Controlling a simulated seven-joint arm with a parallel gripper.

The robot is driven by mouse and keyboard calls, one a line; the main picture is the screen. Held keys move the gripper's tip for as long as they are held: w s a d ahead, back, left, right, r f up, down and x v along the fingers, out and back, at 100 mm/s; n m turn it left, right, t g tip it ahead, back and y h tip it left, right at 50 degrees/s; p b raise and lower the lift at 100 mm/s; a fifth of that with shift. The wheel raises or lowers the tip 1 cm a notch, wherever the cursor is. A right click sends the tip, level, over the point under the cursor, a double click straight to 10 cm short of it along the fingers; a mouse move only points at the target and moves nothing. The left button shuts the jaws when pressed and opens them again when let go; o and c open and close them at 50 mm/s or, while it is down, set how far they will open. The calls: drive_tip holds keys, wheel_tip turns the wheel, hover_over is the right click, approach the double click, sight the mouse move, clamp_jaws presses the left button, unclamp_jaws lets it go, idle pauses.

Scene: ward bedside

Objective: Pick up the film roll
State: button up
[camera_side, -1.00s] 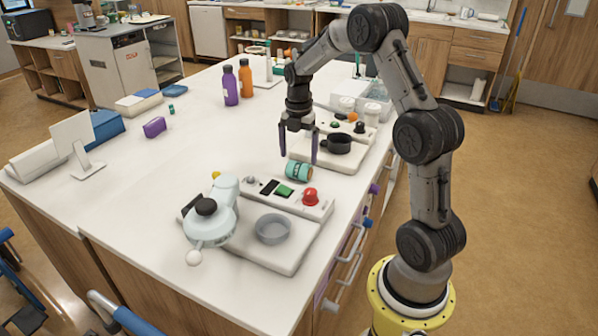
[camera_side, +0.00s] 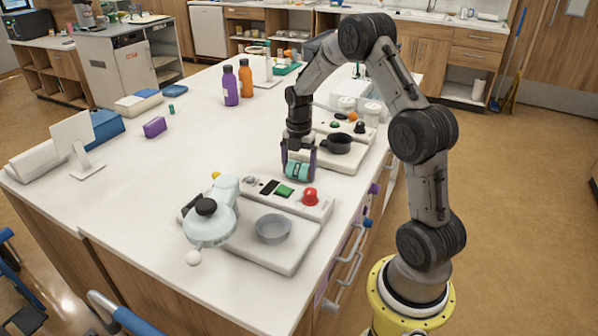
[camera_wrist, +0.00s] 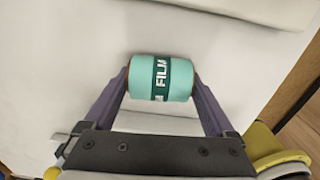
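The film roll (camera_wrist: 160,79) is a teal cylinder with a dark green band lettered "FILM" and orange-brown ends. In the side view, the film roll (camera_side: 298,171) lies on its side on the white counter, behind the near control panel. My gripper (camera_side: 299,172) points down over it, with one purple finger at each end of the roll. In the wrist view, my gripper (camera_wrist: 161,78) has its fingertips close against both ends. I cannot tell whether they press on it. The fingers hide parts of the ends.
The near device (camera_side: 272,255), with a red button and grey bowl, stands just in front of the roll. A second device with a black pot (camera_side: 340,143) stands close behind to the right. Purple and orange bottles (camera_side: 231,86) stand farther back.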

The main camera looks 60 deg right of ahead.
drive_tip(key=c, duration=0.4)
drive_tip(key=shift+c, duration=0.2)
drive_tip(key=shift+r, duration=0.1)
